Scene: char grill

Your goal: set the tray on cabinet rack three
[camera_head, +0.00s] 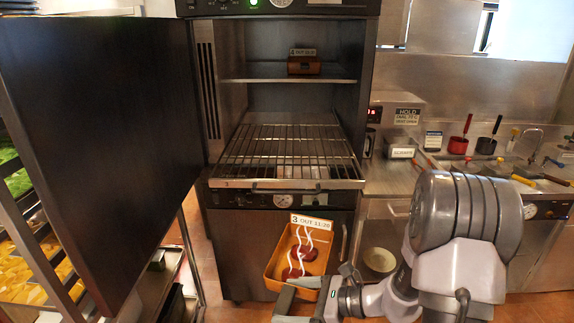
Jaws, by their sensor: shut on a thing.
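An orange tray (274,266) with red pieces and white stripes in it hangs in front of the lower cabinet front, below the racks. It carries a label reading "3 OUT 11:20" (311,222). My gripper (310,285) is shut on the tray at its near lower edge; the exact grip is small in view. The tray is tilted towards me. The cabinet (203,120) stands open, with a wire rack (285,150) pulled partly forward and empty. A higher shelf (250,79) holds a small brown tray (304,66) with its own label.
The dark cabinet door (95,150) stands wide open at the left. A shelving cart (35,245) with food trays is behind it. A steel counter (395,178) with red-handled pots (458,145) lies to the right. A pale bowl (379,261) sits low beneath it.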

